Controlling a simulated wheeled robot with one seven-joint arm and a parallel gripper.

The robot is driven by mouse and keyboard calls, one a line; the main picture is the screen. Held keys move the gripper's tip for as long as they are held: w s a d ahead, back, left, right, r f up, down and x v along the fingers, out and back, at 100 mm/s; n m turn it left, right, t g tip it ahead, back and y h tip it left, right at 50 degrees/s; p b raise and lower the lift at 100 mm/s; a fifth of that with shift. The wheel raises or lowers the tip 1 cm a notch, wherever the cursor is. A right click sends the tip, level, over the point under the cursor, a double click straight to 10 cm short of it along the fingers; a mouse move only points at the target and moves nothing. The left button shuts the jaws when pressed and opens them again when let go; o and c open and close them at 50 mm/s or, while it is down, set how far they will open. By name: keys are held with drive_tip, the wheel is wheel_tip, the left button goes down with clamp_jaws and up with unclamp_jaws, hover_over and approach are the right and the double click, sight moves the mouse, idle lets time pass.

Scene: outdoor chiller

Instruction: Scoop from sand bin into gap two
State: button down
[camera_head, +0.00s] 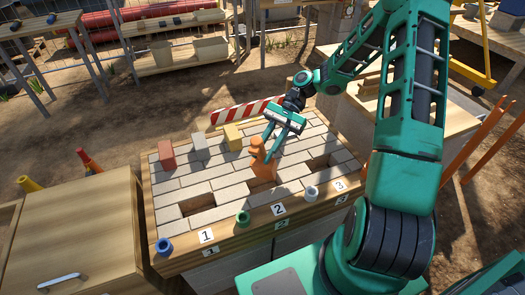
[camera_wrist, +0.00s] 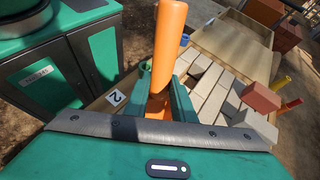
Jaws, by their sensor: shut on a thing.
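My gripper (camera_head: 269,142) is shut on an orange scoop (camera_head: 262,168) over the middle of the paved bench top. In the wrist view my gripper (camera_wrist: 161,100) has a finger on each side of the orange scoop (camera_wrist: 170,40). The scoop is low over the pavers, behind the number 2 label (camera_head: 278,209); I cannot tell whether it touches them. An open gap (camera_head: 196,204) lies behind label 1, and another (camera_head: 319,163) behind label 3. I cannot clearly identify the sand bin.
Red (camera_head: 167,155), grey (camera_head: 200,147) and yellow (camera_head: 233,137) bricks stand along the back left. Blue (camera_head: 164,246), green (camera_head: 243,218) and white (camera_head: 311,191) cylinders line the front edge. A striped barrier (camera_head: 240,110) is behind. A wooden cabinet (camera_head: 65,235) stands left.

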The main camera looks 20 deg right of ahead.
drive_tip(key=shift+r, duration=0.1)
drive_tip(key=shift+r+n+t+h, duration=0.3)
drive_tip(key=shift+r+t+h, duration=0.9)
drive_tip(key=shift+r, duration=0.35)
drive_tip(key=shift+r+n+t+h, duration=0.3)
drive_tip(key=shift+r+t+h, duration=1.25)
drive_tip(key=shift+r, duration=0.3)
drive_tip(key=shift+s, duration=0.1)
